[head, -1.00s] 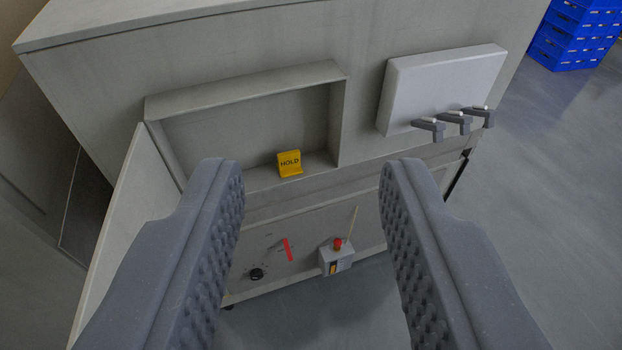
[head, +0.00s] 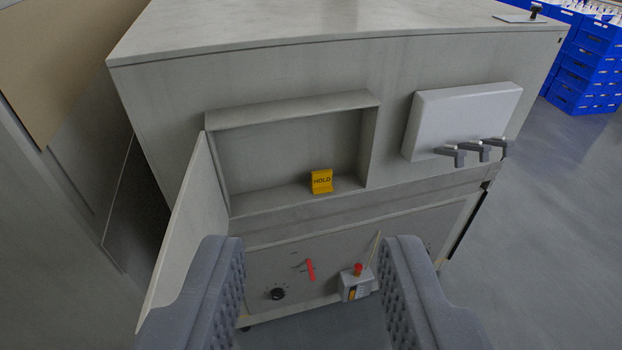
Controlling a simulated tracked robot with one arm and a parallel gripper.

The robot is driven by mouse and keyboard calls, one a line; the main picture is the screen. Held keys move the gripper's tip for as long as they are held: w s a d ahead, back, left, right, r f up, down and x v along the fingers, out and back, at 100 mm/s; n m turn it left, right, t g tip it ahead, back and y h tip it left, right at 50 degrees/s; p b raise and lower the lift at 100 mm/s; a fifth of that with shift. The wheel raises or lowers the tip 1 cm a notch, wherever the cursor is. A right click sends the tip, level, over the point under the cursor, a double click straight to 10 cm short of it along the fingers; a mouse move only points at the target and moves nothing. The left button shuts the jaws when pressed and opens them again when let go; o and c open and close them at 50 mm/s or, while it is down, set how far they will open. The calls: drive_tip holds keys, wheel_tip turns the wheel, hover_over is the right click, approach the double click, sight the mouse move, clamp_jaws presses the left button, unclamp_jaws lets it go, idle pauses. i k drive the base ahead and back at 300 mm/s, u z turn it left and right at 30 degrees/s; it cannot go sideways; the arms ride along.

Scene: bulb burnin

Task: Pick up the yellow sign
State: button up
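The yellow sign (head: 321,182), marked HOLD, stands on the floor of a shallow recess (head: 260,201) in the front of a grey cabinet. It is a small bent plate with a short foot toward me, right of the recess's middle. My gripper (head: 313,252) is open and empty, with its two grey ribbed fingers wide apart at the bottom of the view. In the picture the sign lies above the gap between the fingertips. The gripper is apart from the sign, and the sign is fully in view.
An open door panel (head: 195,225) sticks out at the recess's left. A white box (head: 462,118) with several grey levers (head: 478,152) is right of it. Below are a black knob (head: 278,293), a red handle (head: 310,270) and a small box with a red button (head: 356,284). Blue crates (head: 590,65) stand far right.

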sight(321, 181)
drive_tip(key=i, duration=0.85)
drive_tip(key=z, duration=0.05)
